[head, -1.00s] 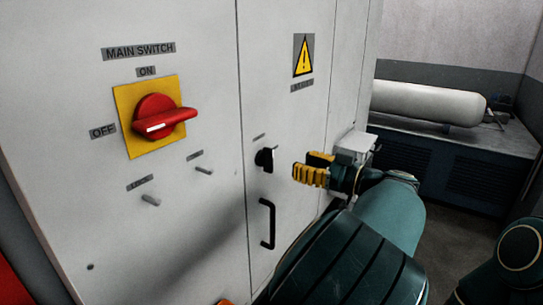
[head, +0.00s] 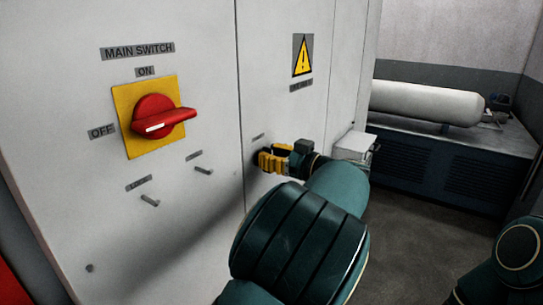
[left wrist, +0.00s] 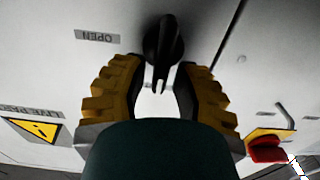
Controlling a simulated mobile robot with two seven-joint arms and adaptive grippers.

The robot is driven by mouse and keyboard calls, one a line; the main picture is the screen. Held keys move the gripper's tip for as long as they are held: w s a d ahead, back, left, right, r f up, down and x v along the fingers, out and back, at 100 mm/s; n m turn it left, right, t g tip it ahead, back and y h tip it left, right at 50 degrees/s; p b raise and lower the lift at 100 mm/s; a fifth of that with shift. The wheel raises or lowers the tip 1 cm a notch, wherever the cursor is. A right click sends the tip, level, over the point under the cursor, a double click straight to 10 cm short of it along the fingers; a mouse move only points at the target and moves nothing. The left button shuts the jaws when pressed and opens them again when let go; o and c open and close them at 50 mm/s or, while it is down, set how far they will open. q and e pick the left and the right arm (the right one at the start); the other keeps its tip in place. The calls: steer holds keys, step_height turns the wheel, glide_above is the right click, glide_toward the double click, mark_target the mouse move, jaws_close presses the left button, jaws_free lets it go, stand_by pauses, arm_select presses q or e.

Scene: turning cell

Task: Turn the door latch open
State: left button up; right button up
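My left gripper (head: 272,160) is at the cabinet door (head: 285,115) in the head view and largely hides the latch there. In the left wrist view its yellow fingers (left wrist: 160,75) are apart, one on each side of the lever, with gaps visible. I cannot tell how deep the lever sits between them. My right gripper is out of view.
A red main switch (head: 155,118) on a yellow plate juts out left of the door. Two small pegs (head: 203,170) (head: 150,202) stick out below it. A grey box (head: 355,146) is at the cabinet's right side. A white cylinder (head: 425,102) lies on a bench behind.

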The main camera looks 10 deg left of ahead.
arm_select(q)
jaws_close()
steer(key=shift+m, duration=0.4)
steer(key=shift+w+d+f+m+p, duration=0.1)
steer(key=shift+w+f+m+p, duration=0.15)
steer(key=shift+m+p, duration=1.85)
steer(key=shift+w+d+f+m+p, duration=0.2)
steer(key=shift+m+p, duration=0.35)
steer(key=shift+m, duration=3.1)
steer(key=shift+w+d+f+m+p, duration=0.1)
steer(key=shift+w+f+m+p, duration=0.2)
steer(key=shift+m+p, duration=1.8)
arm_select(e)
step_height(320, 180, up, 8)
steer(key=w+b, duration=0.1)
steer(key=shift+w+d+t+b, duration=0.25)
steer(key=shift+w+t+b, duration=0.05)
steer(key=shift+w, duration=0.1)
arm_select(q)
steer(key=shift+m, duration=0.85)
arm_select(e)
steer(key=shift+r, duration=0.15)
arm_select(q)
steer(key=shift+f, duration=0.1)
steer(key=shift+o, duration=2.2)
jaws_free()
steer(key=shift+a, duration=0.1)
